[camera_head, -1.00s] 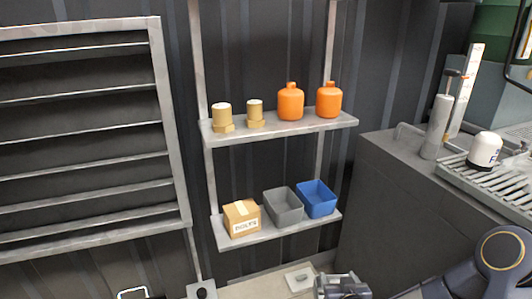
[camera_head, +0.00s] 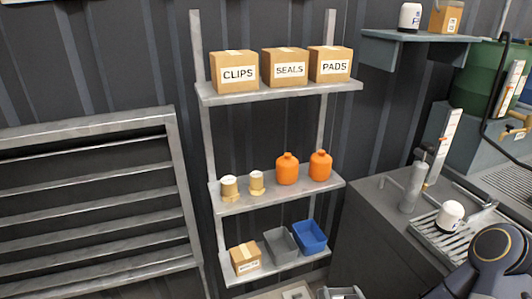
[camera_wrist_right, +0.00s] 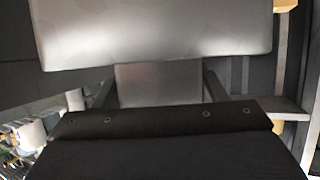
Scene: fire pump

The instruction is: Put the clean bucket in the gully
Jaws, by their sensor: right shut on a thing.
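My right gripper (camera_wrist_right: 160,95) is shut on a smooth grey thing (camera_wrist_right: 150,30) that fills the upper middle of the right wrist view. Its whole shape is cut off, so I cannot tell from this view whether it is the clean bucket. In the head view, my right arm comes in at the lower right, and a grey piece (camera_head: 342,293) shows at the bottom edge, mostly cut off. I cannot make out a gully for certain. A slatted grey grating (camera_head: 437,240) lies on the counter at the right. My left gripper is not in view.
A wall rack holds boxes marked CLIPS (camera_head: 237,73), SEALS and PADS, orange bottles (camera_head: 287,170), a grey bin (camera_head: 281,245) and a blue bin (camera_head: 311,238). A dark grey counter (camera_head: 375,225) stands right of it, with a white-topped jar (camera_head: 450,215) on the grating.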

